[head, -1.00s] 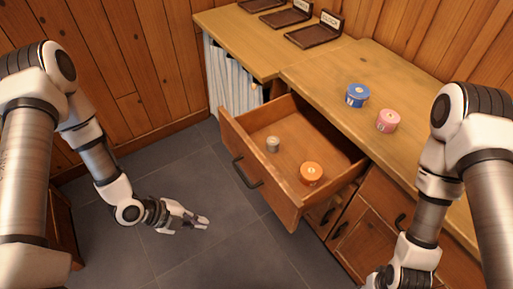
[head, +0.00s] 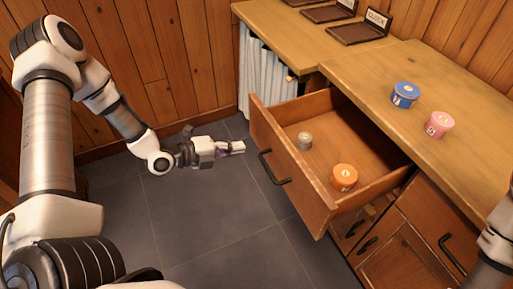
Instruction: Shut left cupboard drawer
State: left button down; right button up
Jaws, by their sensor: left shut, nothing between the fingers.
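The left cupboard drawer (head: 290,171) is pulled well out from under the worktop. Its dark handle (head: 273,168) is on the front panel. Inside lie a small grey spool (head: 305,141) and an orange spool (head: 344,177). My left gripper (head: 240,147) is shut and empty, in front of the drawer's front panel near its left end. A small gap seems to lie between its fingertips and the panel. My right gripper is out of view; only part of my right arm shows at the lower right edge.
On the worktop (head: 450,85) stand a blue spool (head: 405,95) and a pink spool (head: 439,125). Dark trays (head: 357,32) with labels lie at the back. A striped curtain (head: 262,75) hangs left of the drawer. The grey floor (head: 215,215) before the drawer is clear.

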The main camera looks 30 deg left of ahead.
aim_at(266, 141)
pick_arm(q)
jog(key=x, duration=0.4)
jog(key=r+b+x, duration=0.1)
jog(key=shift+w+d+f, duration=0.2)
jog(key=shift+w+d, duration=0.15)
jog(key=shift+w, duration=0.05)
jog(key=shift+w+d, duration=0.15)
jog(key=shift+w, duration=0.05)
